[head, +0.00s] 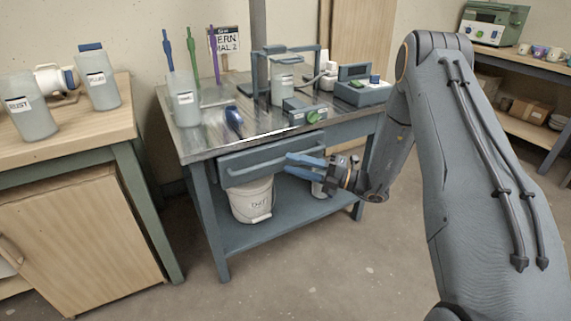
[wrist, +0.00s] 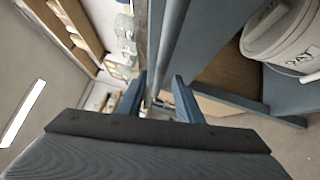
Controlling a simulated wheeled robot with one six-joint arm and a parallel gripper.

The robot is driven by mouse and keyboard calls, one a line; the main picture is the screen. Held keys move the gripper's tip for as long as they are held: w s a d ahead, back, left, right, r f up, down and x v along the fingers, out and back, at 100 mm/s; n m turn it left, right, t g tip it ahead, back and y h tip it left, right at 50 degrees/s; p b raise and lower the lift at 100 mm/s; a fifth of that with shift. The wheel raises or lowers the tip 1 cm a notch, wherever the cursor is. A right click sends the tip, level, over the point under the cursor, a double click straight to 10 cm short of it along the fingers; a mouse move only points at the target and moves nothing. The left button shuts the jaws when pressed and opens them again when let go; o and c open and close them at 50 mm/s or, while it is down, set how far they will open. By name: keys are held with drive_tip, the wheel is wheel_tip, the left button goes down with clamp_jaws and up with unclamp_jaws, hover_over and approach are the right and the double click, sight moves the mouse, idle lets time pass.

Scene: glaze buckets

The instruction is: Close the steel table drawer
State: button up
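The steel table (head: 200,148) stands in the middle of the head view. Its grey-blue drawer (head: 290,143) is under the top, with its front seeming to stand slightly forward; how far it is open is hard to tell. A long bar handle (head: 270,162) runs across the front. My gripper (head: 288,162) is at the handle's right part, its blue fingers apart. In the wrist view the two fingers (wrist: 160,88) show a gap, and a grey bar, apparently the handle (wrist: 172,45), runs down towards it. Contact cannot be told.
A white bucket (head: 251,200) stands on the lower shelf below the drawer; it also shows in the wrist view (wrist: 285,35). Jars, tools and small devices stand on the tabletop. A wooden cabinet (head: 85,235) is at left. The floor in front (head: 320,270) is clear.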

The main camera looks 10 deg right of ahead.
drive_tip(key=shift+x, duration=1.5)
drive_tip(key=shift+c, duration=0.4)
clamp_jaws()
drive_tip(key=shift+w, duration=0.1)
